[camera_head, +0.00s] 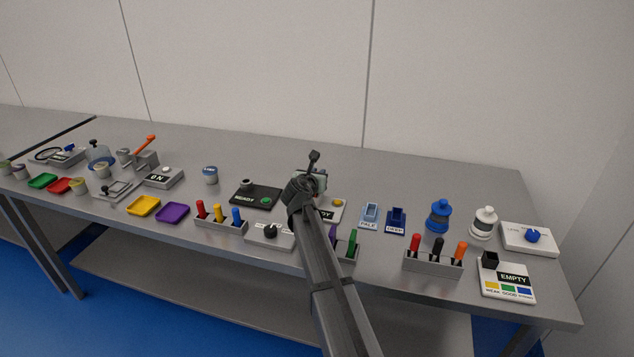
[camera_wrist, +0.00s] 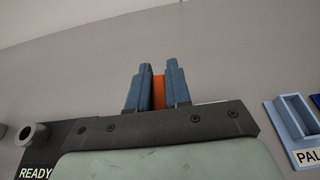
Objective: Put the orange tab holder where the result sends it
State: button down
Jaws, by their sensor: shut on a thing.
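My gripper (camera_wrist: 158,88) is shut on an orange thing (camera_wrist: 158,92), seen as a narrow strip between its blue fingers; I take it as the orange tab holder. The rest of it is hidden. In the head view my gripper (camera_head: 309,186) is over the middle of the table, and what it holds cannot be made out there. At the far right a white reader (camera_head: 508,282) shows EMPTY, above yellow, green and blue patches marked with words such as WEAK and GOOD. Yellow (camera_head: 143,206), purple (camera_head: 173,213), green (camera_head: 43,181) and red (camera_head: 60,186) trays lie to the left.
A black READY unit (camera_head: 255,196) is left of my gripper. Pale (camera_head: 369,218) and dark blue (camera_head: 396,222) holders stand to its right. Racks (camera_head: 432,264) (camera_head: 221,226) of coloured pegs line the front; my arm partly hides another. Blue and white bottles stand at right.

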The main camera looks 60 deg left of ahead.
notch_tip(320, 180, up, 7)
jog(key=shift+f, duration=0.1)
jog(key=w+d+m+t+h, duration=0.2)
jog(key=w+d+m+h, duration=0.1)
jog(key=w+d, duration=1.6)
jog(key=shift+s+f+n+g+y, duration=0.2)
jog(key=shift+f+n+g+y, duration=0.25)
jog(key=shift+f, duration=1.15)
jog(key=shift+s+f+n+g+y, duration=0.2)
jog(key=shift+f+n+y, duration=0.35)
jog(key=shift+f, duration=1)
jog(key=shift+s+f+n+g+y, duration=0.2)
jog(key=shift+f+n+g+y, duration=0.25)
jog(key=shift+f, duration=1.15)
jog(key=shift+f, duration=0.15)
